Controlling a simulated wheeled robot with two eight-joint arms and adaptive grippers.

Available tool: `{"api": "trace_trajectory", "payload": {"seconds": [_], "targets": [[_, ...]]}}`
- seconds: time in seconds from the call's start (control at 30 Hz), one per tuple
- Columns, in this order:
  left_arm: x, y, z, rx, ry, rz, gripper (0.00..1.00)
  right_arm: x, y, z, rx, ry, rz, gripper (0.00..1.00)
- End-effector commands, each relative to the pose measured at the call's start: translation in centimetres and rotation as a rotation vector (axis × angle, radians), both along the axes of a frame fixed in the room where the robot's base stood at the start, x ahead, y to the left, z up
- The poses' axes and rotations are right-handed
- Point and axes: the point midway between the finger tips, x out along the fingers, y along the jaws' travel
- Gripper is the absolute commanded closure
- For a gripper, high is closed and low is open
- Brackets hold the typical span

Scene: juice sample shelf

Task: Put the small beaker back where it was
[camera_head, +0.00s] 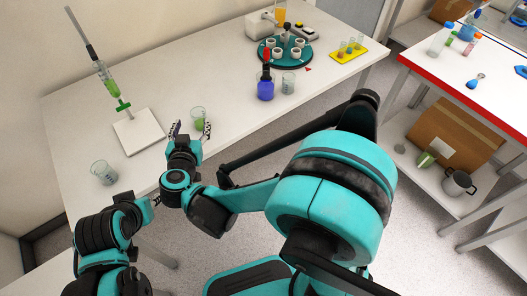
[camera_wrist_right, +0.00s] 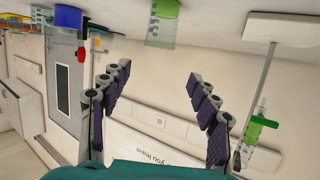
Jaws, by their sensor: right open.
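A small clear beaker with yellow-green liquid (camera_head: 198,114) stands upright on the white table, just past my right gripper (camera_head: 192,128). My right gripper is open and empty, its two fingers apart. In the right wrist view, which is upside down, the fingers (camera_wrist_right: 156,75) are spread and the same beaker (camera_wrist_right: 162,24) shows beyond them, touching neither. Another clear beaker (camera_head: 104,173) stands near the table's left front, and a third (camera_head: 288,83) beside the blue-purple bottle.
A burette stand with a white base (camera_head: 138,131) stands at the left. A blue-purple bottle (camera_head: 265,90), a teal round rack (camera_head: 285,62) with white cups and a yellow tray (camera_head: 346,54) stand farther right. Bare table (camera_head: 150,95) lies between stand and bottle.

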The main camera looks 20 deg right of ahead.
Motion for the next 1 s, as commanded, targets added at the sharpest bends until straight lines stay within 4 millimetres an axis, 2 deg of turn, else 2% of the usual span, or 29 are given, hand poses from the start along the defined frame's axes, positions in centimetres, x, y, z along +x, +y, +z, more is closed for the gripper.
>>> {"api": "trace_trajectory", "payload": {"seconds": [0.07, 0.1, 0.2, 0.27, 0.3, 0.37, 0.47, 0.5, 0.6, 0.7, 0.83, 1.0], "targets": [[0.0, 0.0, 0.0, 0.000, 0.000, 0.000, 0.69, 1.4, -1.4, 4.8, 0.033, -0.139, 0.042, 0.39], [0.0, 0.0, 0.0, 0.000, 0.000, 0.000, 0.69, 2.0, -2.0, 7.9, 0.052, -0.227, 0.089, 0.39], [0.0, 0.0, 0.0, 0.000, 0.000, 0.000, 0.69, 1.9, -2.5, 14.8, 0.081, -0.388, 0.275, 0.39], [0.0, 0.0, 0.0, 0.000, 0.000, 0.000, 0.69, 0.8, -2.4, 16.7, 0.080, -0.404, 0.404, 0.39], [0.0, 0.0, 0.0, 0.000, 0.000, 0.000, 0.69, -0.2, -2.4, 16.9, 0.073, -0.378, 0.484, 0.39], [0.0, 0.0, 0.0, 0.000, 0.000, 0.000, 0.69, -2.0, -2.8, 15.7, 0.059, -0.284, 0.580, 0.39], [0.0, 0.0, 0.0, 0.000, 0.000, 0.000, 0.69, -5.9, -5.8, 10.6, 0.036, -0.020, 0.636, 0.39], [0.0, 0.0, 0.0, 0.000, 0.000, 0.000, 0.69, -7.8, -7.7, 8.1, 0.030, 0.102, 0.617, 0.39], [0.0, 0.0, 0.0, 0.000, 0.000, 0.000, 0.69, -12.3, -12.9, 3.0, 0.026, 0.361, 0.503, 0.39], [0.0, 0.0, 0.0, 0.000, 0.000, 0.000, 0.69, -15.8, -16.9, 0.1, 0.029, 0.524, 0.381, 0.39], [0.0, 0.0, 0.0, 0.000, 0.000, 0.000, 0.69, -18.4, -19.8, -1.6, 0.031, 0.627, 0.279, 0.39], [0.0, 0.0, 0.0, 0.000, 0.000, 0.000, 0.69, -19.0, -20.4, -1.9, 0.030, 0.651, 0.254, 0.39]]}}
